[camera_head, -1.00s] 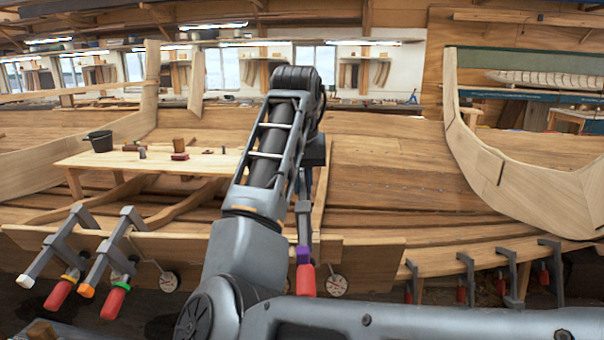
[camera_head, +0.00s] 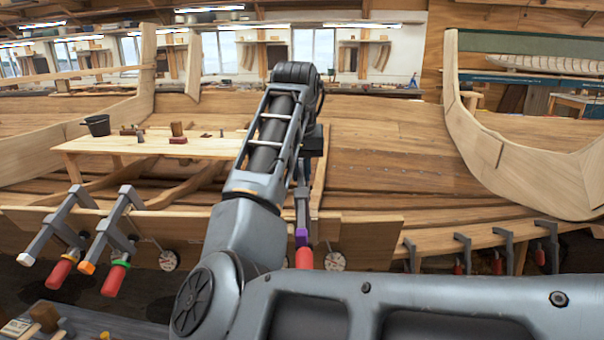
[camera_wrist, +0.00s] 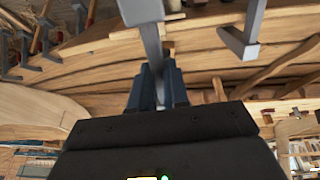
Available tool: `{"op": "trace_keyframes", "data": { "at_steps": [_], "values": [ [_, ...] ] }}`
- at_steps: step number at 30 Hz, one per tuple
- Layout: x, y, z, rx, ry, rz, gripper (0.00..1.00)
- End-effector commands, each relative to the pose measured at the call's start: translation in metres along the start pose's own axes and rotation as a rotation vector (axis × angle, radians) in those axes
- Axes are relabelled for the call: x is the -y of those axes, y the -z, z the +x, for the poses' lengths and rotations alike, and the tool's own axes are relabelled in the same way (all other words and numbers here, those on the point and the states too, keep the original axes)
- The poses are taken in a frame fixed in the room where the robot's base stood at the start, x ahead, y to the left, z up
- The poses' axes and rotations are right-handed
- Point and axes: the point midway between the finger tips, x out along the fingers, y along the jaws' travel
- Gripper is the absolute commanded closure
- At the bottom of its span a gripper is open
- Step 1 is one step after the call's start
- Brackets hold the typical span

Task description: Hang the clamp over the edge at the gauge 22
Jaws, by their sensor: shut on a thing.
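My gripper (camera_wrist: 158,88), in the wrist view, is shut on the grey bar of a clamp (camera_wrist: 152,42). In the head view this clamp (camera_head: 302,212) hangs upright, with a purple collar and a red handle, in front of the hull plank's edge (camera_head: 365,228). My arm hides its top, so I cannot tell whether it touches the edge. A round gauge (camera_head: 334,261) is just right of the red handle. Another gauge (camera_head: 168,260) hangs by the left clamps. Their numbers are too small to read.
Two clamps (camera_head: 112,238) with orange and green collars sit on the plank at left. Several dark clamps (camera_head: 505,247) line the edge at right. The plank edge between the right gauge and the dark clamps is clear.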

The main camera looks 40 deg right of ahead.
Motion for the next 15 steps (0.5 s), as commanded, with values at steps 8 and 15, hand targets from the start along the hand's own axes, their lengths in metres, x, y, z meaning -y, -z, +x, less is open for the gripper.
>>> {"op": "trace_keyframes", "data": {
  "at_steps": [8, 15],
  "values": [
    [-0.003, -0.011, 0.042, 0.032, -0.005, -0.002, 1.0],
    [-0.004, -0.01, 0.054, 0.032, -0.006, -0.002, 1.0]
  ]
}}
